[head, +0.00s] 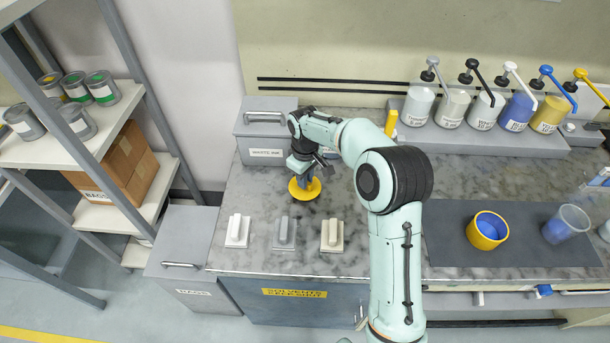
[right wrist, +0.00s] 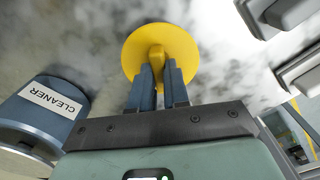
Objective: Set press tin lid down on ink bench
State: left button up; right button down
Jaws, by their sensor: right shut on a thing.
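The press tin lid is a round yellow disc (head: 305,193) with a raised grip. In the head view it is at the left part of the marbled ink bench (head: 345,215), below my right gripper (head: 308,178). My right gripper is shut on the lid's grip. In the right wrist view, the fingers (right wrist: 160,85) close on the grip of the lid (right wrist: 176,42), over the bench top. I cannot tell whether the lid touches the bench. A yellow open tin (head: 487,230) with blue inside stands on the dark mat at the right. My left gripper is not in view.
Three small blocks with handles (head: 284,233) stand near the bench's front edge. A grey waste ink box (head: 264,130) is behind the lid. A blue cleaner container (right wrist: 45,110) is close by in the right wrist view. Several pump bottles (head: 484,107) line the back; a clear cup (head: 566,223) is right.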

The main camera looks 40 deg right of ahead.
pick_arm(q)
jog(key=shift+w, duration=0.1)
pick_arm(e)
jog(key=shift+w, duration=0.1)
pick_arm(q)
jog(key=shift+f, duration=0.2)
pick_arm(e)
jog(key=shift+f, duration=0.45)
jog(key=c, duration=1)
grip_release()
jog(key=shift+c, duration=0.2)
notch_tip(320, 180, up, 6)
jog(key=p, duration=0.2)
jog(key=shift+w+r+p, duration=0.1)
jog(key=shift+w+p, duration=0.05)
jog(key=shift+p, duration=0.2)
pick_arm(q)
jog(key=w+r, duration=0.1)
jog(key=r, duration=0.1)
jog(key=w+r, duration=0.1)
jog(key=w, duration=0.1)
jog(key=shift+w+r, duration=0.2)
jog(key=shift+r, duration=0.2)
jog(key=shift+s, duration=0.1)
pick_arm(e)
jog(key=shift+s, duration=0.2)
